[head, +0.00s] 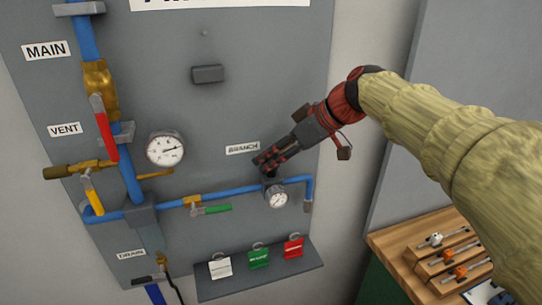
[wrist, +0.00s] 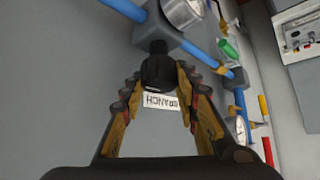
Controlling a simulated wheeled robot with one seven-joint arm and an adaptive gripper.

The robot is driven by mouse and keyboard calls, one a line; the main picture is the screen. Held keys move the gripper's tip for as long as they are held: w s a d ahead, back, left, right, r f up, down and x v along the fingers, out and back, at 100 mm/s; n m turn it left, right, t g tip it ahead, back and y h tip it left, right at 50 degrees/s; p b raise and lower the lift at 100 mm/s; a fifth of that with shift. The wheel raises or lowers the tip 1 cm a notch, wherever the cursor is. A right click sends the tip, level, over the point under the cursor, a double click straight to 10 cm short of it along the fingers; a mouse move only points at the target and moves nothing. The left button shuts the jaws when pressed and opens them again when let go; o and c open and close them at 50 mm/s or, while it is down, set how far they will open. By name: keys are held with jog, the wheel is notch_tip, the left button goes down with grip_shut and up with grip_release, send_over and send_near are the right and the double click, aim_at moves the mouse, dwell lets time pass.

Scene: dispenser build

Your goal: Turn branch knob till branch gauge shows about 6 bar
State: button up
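The black branch knob (wrist: 158,73) sits on a grey block on the blue branch pipe. My gripper (head: 266,167) is over it in the head view. In the wrist view my gripper's fingertips (wrist: 159,76) lie on both sides of the knob and appear to touch it. The round white branch gauge (head: 276,197) is just below the knob in the head view; its needle is too small to read. The gauge is cut off at the top of the wrist view (wrist: 182,10). The BRANCH label (head: 243,148) is just left of my gripper.
A larger gauge (head: 165,149) is left on the grey panel. A red-handled valve (head: 104,128), a yellow-handled valve (head: 92,194) and a green-handled valve (head: 212,209) are on the pipes. A tag shelf (head: 222,290) juts out below. A wooden rack (head: 410,255) stands at lower right.

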jog(key=c, duration=0.5)
jog(key=shift+c, duration=0.2)
